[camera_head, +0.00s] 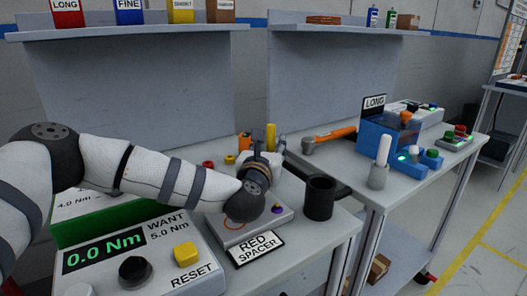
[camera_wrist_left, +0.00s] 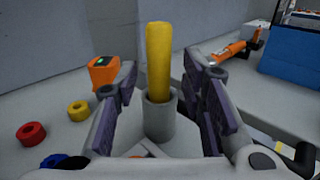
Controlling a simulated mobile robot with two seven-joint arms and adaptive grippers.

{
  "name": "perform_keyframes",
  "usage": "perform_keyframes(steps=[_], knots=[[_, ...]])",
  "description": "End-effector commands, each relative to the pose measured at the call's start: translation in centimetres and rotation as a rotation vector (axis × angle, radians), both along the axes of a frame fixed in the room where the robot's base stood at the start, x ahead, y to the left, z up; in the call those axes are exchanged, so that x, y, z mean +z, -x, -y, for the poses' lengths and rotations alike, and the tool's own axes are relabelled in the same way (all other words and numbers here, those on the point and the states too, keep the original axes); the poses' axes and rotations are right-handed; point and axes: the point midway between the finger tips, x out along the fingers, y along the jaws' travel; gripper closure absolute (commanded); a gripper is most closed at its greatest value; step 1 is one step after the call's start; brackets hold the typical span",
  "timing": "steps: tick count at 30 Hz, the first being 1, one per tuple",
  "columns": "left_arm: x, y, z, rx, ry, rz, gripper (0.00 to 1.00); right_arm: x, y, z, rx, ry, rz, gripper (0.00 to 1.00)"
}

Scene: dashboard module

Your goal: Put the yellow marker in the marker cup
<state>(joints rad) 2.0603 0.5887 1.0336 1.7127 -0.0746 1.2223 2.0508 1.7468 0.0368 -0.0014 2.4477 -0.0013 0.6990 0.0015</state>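The yellow marker (camera_head: 271,136) stands upright near the back of the left table. In the left wrist view the marker (camera_wrist_left: 158,55) stands in a grey cylindrical holder (camera_wrist_left: 160,118). My left gripper (camera_head: 264,155) is at the marker, partly hidden by my wrist in the head view. In the left wrist view its two fingers (camera_wrist_left: 160,80) are spread, one on each side of the marker, with gaps showing. A black cup (camera_head: 319,198), likely the marker cup, stands at the table's right front. My right gripper is not in view.
A grey plate with a RED SPACER label (camera_head: 258,248) lies under my left arm. The torque display (camera_head: 105,249) is at front left. Red and yellow rings (camera_wrist_left: 79,110) and an orange tool (camera_wrist_left: 103,71) are left of the holder. An orange-handled tool (camera_head: 328,137) lies farther right.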

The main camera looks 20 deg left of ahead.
Motion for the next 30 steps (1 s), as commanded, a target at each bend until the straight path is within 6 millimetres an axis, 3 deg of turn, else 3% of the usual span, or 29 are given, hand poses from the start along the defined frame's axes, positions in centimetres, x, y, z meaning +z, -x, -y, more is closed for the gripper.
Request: perform_keyframes(steps=[1, 6, 12, 18, 30], knots=[[1.7, 1.3, 0.1, -0.001, 0.0, 0.017, 0.63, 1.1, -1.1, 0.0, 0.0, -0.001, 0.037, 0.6], [1.7, 5.3, 0.7, -0.002, 0.0, 0.02, 0.63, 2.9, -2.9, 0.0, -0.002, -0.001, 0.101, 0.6], [1.2, 8.5, 1.0, 0.0, -0.001, 0.015, 0.63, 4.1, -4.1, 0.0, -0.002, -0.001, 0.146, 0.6], [0.6, 9.5, 1.1, 0.001, 0.0, 0.008, 0.63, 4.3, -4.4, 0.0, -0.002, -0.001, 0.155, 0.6], [0.4, 9.4, 1.1, 0.0, -0.001, 0.005, 0.63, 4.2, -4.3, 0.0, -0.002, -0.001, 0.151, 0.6]])
